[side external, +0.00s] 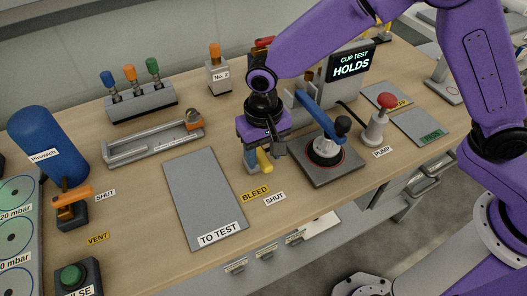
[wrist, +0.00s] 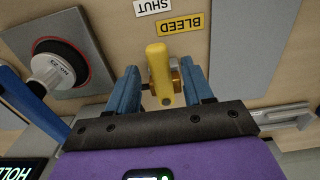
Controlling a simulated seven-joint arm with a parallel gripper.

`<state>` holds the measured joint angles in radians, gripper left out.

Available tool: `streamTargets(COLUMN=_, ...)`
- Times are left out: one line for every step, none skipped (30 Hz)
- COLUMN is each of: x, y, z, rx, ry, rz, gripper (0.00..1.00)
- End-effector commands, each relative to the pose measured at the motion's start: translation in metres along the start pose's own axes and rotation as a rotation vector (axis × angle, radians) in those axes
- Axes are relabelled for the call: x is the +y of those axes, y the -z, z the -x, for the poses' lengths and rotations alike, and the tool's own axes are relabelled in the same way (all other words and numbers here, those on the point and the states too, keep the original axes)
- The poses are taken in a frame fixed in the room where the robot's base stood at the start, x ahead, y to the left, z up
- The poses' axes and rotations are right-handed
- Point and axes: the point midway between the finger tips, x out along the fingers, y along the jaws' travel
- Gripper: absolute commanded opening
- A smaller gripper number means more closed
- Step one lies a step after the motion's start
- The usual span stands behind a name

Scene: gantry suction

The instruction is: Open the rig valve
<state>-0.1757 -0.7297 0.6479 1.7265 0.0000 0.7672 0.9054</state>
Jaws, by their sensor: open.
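A valve with a yellow lever (side external: 264,161) stands on the bench beside a yellow BLEED label (side external: 255,194) and a white SHUT label (side external: 275,198). In the wrist view its yellow lever (wrist: 160,72) lies between the two blue fingers of my gripper (wrist: 160,92), with a brass part beside it. The fingers are apart, one on each side, with a visible gap to the lever. In the side view my gripper (side external: 258,160) points down at the valve and hides much of its body. Another valve has an orange handle (side external: 72,197), near VENT and SHUT labels.
A test stand (side external: 325,172) with a suction cup and blue arm is close on the right. Its screen (side external: 349,63) reads "CUP TEST HOLDS". A pump with a red knob (side external: 386,101) is beyond it. The grey TO TEST mat (side external: 200,190) is empty.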

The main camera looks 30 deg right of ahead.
Motion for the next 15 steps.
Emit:
streamTargets(x=0.0003, y=-0.0003, z=-0.0026, rx=-0.001, ry=-0.001, rz=0.0, gripper=0.51)
streamTargets(x=0.0002, y=-0.0003, z=-0.0034, rx=-0.001, ry=-0.001, rz=0.0, gripper=0.51)
streamTargets(x=0.0001, y=-0.0003, z=-0.0041, rx=0.0, ry=0.0, rz=0.0, gripper=0.51)
streamTargets(x=0.0001, y=-0.0002, z=-0.0043, rx=0.0, ry=0.0, rz=0.0, gripper=0.51)
streamTargets(x=0.0, y=-0.0002, z=-0.0044, rx=0.0, ry=0.0, rz=0.0, gripper=0.51)
streamTargets(x=0.0, y=-0.0002, z=-0.0045, rx=0.0, ry=0.0, rz=0.0, gripper=0.51)
streamTargets(x=0.0, y=-0.0002, z=-0.0044, rx=0.0, ry=0.0, rz=0.0, gripper=0.51)
streamTargets(x=0.0, y=-0.0002, z=-0.0043, rx=0.0, ry=0.0, rz=0.0, gripper=0.51)
streamTargets(x=0.0, y=-0.0001, z=-0.0042, rx=0.0, ry=0.0, rz=0.0, gripper=0.51)
streamTargets(x=0.0001, y=-0.0001, z=-0.0042, rx=0.0, ry=0.0, rz=0.0, gripper=0.51)
streamTargets(x=0.0001, y=-0.0001, z=-0.0042, rx=0.0, ry=0.0, rz=0.0, gripper=0.45)
streamTargets(x=0.0001, y=-0.0001, z=-0.0041, rx=0.0, ry=0.0, rz=0.0, gripper=0.32)
streamTargets(x=0.0001, y=-0.0001, z=-0.0041, rx=0.0, ry=0.0, rz=0.0, gripper=0.22)
streamTargets(x=0.0001, y=-0.0001, z=-0.0041, rx=0.0, ry=0.0, rz=0.0, gripper=0.12)
streamTargets(x=0.0001, y=-0.0001, z=-0.0041, rx=0.0, ry=0.0, rz=0.0, gripper=0.0)
